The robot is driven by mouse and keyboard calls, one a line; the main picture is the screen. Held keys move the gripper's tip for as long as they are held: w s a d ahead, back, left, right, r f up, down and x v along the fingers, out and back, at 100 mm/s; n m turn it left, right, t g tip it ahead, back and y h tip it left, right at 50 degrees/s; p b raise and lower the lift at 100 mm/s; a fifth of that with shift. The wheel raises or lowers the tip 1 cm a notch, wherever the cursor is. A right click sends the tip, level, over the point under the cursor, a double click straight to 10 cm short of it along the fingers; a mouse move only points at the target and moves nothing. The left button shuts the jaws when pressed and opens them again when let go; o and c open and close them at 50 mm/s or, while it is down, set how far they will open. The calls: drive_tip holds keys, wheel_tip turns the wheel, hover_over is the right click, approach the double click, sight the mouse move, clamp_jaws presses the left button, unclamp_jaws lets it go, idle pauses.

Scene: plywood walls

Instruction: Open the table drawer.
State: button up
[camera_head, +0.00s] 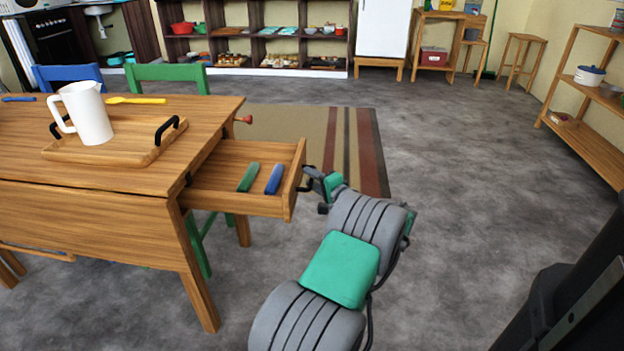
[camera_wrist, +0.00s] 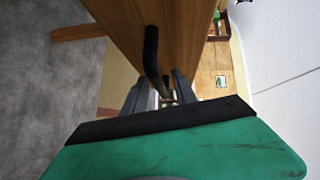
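The table drawer (camera_head: 235,202) stands pulled well out of the right end of the wooden table (camera_head: 95,202). Its open top shows a green item (camera_head: 248,177) and a blue item (camera_head: 274,179) inside. The black drawer handle (camera_head: 304,182) is on its front, and it also shows in the wrist view (camera_wrist: 152,52). My gripper (camera_head: 314,181) is at the handle. In the wrist view my two grey fingers (camera_wrist: 161,86) stand apart, one on each side of the handle bar. I cannot tell whether both press on it.
A wooden tray (camera_head: 108,160) with a white pitcher (camera_head: 88,112) stands on the table. Green (camera_head: 168,74) and blue (camera_head: 68,76) chairs are behind it. A striped rug (camera_head: 345,140) lies beyond the drawer. The grey floor to the right is clear up to the shelf (camera_head: 585,150).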

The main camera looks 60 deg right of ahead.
drive_tip(key=p+v, duration=0.2)
drive_tip(key=v, duration=0.6)
